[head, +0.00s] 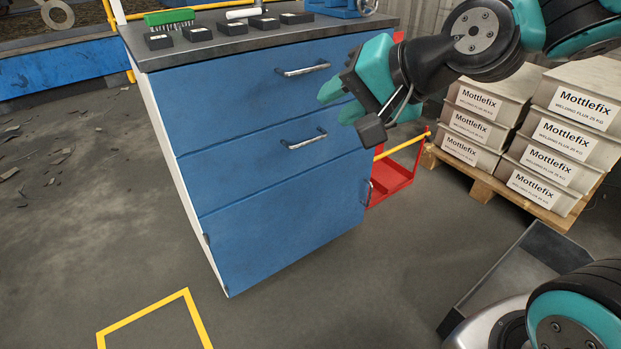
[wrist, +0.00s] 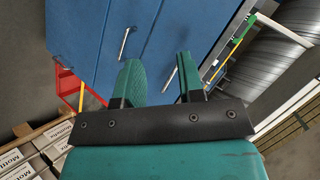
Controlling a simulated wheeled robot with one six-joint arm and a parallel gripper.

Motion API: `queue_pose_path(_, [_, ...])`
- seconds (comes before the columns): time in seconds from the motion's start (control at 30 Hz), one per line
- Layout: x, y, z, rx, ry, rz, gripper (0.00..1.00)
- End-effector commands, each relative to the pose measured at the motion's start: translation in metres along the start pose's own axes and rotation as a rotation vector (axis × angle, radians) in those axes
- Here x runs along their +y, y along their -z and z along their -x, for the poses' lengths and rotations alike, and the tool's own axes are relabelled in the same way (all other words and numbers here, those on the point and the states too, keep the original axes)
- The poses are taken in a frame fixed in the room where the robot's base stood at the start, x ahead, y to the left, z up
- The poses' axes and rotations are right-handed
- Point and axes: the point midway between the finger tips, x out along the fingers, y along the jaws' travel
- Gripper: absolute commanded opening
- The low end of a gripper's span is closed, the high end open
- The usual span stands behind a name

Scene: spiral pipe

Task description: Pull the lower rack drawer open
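The blue cabinet (head: 275,215) stands in the middle of the head view. The upper drawer handle (head: 302,70) shows in the wrist view (wrist: 170,78) between the fingers and farther off. My gripper (head: 340,102) is open and empty, to the right of the handles in the head view. It appears apart from the cabinet front.
The cabinet top (head: 225,45) holds a green brush (head: 170,17) and several small dark blocks. A red stand (head: 395,180) is beside the cabinet's right side. Stacked Mottlefix boxes (head: 550,130) sit on a pallet at right. The floor before the cabinet is clear, with yellow marking (head: 150,308).

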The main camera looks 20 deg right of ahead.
Motion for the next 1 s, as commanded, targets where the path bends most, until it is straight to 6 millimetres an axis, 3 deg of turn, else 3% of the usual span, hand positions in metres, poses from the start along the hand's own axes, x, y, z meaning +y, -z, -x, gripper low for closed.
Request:
queue_pose_path(0.03, [0.033, -0.004, -0.025, 0.04, 0.02, -0.051, 0.35])
queue_pose_path(0.3, [0.112, 0.015, -0.081, 0.244, 0.165, -0.319, 0.35])
queue_pose_path(0.5, [0.155, 0.029, -0.103, 0.355, 0.271, -0.468, 0.35])
queue_pose_path(0.7, [0.172, 0.037, -0.109, 0.406, 0.327, -0.539, 0.35])
queue_pose_path(1.0, [0.163, 0.046, -0.113, 0.393, 0.338, -0.544, 0.35])
